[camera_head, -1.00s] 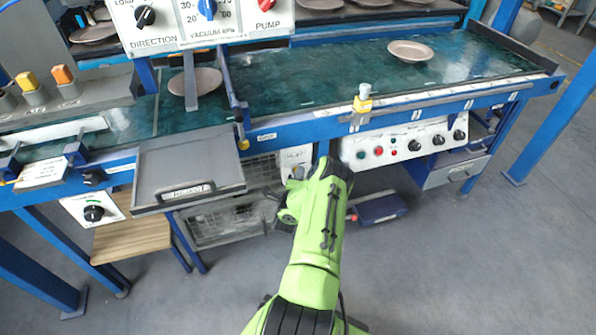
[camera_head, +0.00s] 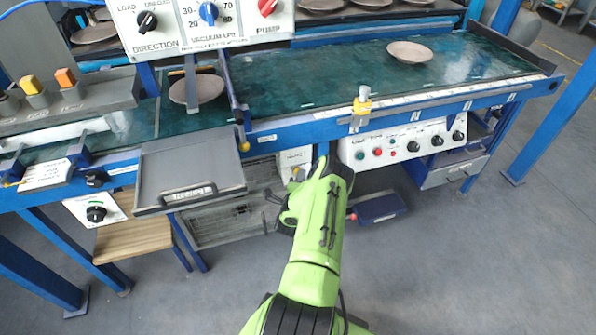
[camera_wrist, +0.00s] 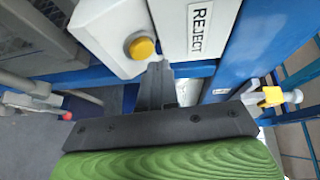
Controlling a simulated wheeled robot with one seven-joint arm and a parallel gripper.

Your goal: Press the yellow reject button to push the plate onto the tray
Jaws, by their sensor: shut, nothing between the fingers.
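The yellow button (camera_wrist: 141,47) sits in a collar on a white box beside the "REJECT" label (camera_wrist: 201,20) in the wrist view. My gripper (camera_wrist: 158,68) is shut and empty, its tips just below and right of the button; I cannot tell whether they touch it. In the head view my arm largely hides the gripper, which is near the white box (camera_head: 293,158) under the conveyor. A brown plate (camera_head: 197,88) lies on the green belt at the left, partly under a grey bar. The grey reject tray (camera_head: 190,160) is empty, in front of the belt edge.
A second plate (camera_head: 410,52) lies farther right on the belt. A control panel (camera_head: 405,142) is right of my arm.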

